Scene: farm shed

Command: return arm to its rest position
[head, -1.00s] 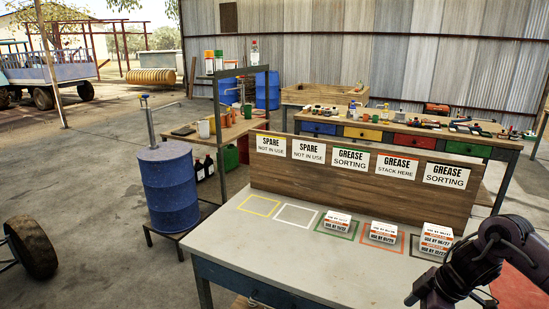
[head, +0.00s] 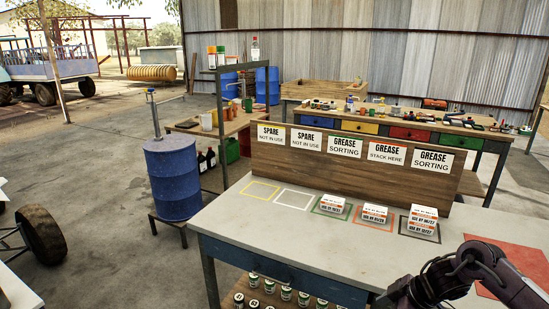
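My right arm (head: 470,272) comes in at the lower right, bent over the front right part of the grey workbench (head: 300,235). Its gripper is below the picture edge. My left arm and gripper are not in view. A small white grease box (head: 333,204) sits in the green outline. Another box (head: 374,214) sits in the red outline. Two stacked boxes (head: 422,220) stand in the dark outline at the right. The yellow outline (head: 259,191) and the white outline (head: 293,199) are empty.
A wooden sign board (head: 350,160) stands along the bench's back. A red mat (head: 507,262) lies at its right. Several cans (head: 287,293) stand on the shelf below.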

